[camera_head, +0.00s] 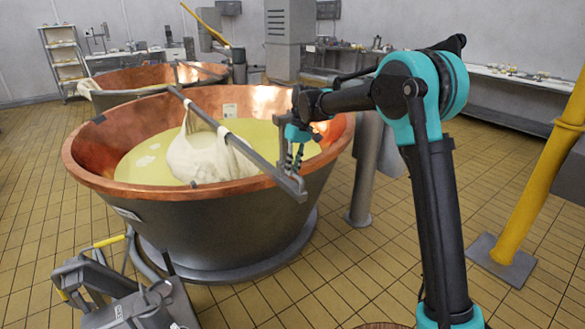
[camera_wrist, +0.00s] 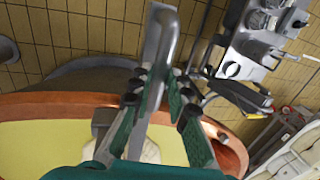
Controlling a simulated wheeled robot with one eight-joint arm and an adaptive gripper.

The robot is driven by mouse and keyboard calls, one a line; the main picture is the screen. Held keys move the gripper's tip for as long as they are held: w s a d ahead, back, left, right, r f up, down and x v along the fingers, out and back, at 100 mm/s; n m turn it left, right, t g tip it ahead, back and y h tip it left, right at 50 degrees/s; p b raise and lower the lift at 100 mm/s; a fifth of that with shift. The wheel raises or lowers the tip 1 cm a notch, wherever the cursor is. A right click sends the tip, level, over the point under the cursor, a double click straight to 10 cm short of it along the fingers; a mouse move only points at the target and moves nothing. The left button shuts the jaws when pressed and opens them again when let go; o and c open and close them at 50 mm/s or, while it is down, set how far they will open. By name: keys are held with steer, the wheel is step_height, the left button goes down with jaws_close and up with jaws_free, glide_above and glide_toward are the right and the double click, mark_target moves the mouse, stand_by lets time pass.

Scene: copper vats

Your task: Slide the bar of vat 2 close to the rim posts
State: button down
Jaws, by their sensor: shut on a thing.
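The near copper vat (camera_head: 205,225) holds yellow liquid; its label is too small to read. A grey metal bar (camera_head: 228,136) lies across it from the far rim to the near right rim, its near end jutting past the rim. A white cloth bundle (camera_head: 205,158) hangs from the bar into the liquid. My gripper (camera_head: 293,163) is shut on the bar near its near end. In the wrist view the bar (camera_wrist: 157,95) runs between the fingers of my gripper (camera_wrist: 158,88). A short peg (camera_wrist: 223,136) shows at the copper rim there; I cannot tell if it touches the bar.
A second copper vat (camera_head: 150,78) stands behind the near one. A grey machine with yellow handles (camera_head: 125,295) stands at the front left. A yellow post (camera_head: 540,170) rises at the right, and a grey post (camera_head: 364,170) stands beside the vat. Tiled floor is open between them.

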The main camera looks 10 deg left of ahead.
steer(key=shift+w+d, duration=0.5)
steer(key=shift+w, duration=0.1)
steer(key=c, duration=1.4)
jaws_free()
steer(key=shift+d, duration=0.1)
steer(key=shift+c, duration=0.2)
steer(key=v, duration=1.2)
steer(key=shift+s, duration=0.1)
